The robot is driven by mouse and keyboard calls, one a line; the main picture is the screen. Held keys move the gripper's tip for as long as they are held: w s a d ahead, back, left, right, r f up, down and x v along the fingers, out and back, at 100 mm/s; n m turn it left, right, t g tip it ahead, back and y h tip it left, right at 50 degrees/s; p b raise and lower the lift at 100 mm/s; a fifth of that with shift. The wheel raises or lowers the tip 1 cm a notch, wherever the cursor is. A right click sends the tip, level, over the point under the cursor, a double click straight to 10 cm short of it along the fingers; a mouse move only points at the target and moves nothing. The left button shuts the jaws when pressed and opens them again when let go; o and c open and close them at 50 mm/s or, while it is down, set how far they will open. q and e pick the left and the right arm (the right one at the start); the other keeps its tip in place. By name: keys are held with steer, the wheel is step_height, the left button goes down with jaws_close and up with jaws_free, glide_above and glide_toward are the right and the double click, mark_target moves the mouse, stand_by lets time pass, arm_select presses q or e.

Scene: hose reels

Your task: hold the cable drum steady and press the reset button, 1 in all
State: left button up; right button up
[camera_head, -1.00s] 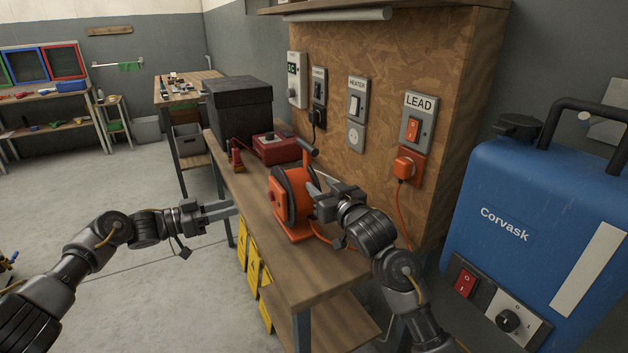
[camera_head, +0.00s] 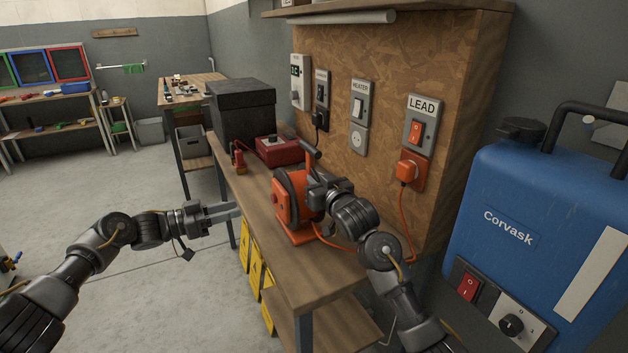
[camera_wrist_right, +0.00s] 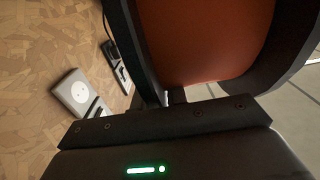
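The cable drum (camera_head: 292,197), orange with dark rims, stands upright on the wooden bench. Its orange hub (camera_wrist_right: 205,40) and dark rims fill the upper right wrist view. An orange box (camera_head: 279,203) on its left face carries small details; I cannot make out the reset button for certain. My right gripper (camera_head: 312,192) is at the drum's right side, touching or very close; its fingers are mostly hidden, so its grip is unclear. My left gripper (camera_head: 226,212) points right towards the drum's face, a short gap away and empty; its finger opening is unclear.
An orange lead (camera_head: 405,225) runs from the drum to a wall plug (camera_head: 406,173) below the LEAD switch (camera_head: 416,131). A red box (camera_head: 278,151) and black box (camera_head: 243,113) sit behind the drum. A blue tank (camera_head: 520,190) stands at right. The bench front (camera_head: 310,280) is clear.

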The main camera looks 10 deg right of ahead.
stand_by(1.3)
arm_select(q)
jaws_close()
stand_by(1.6)
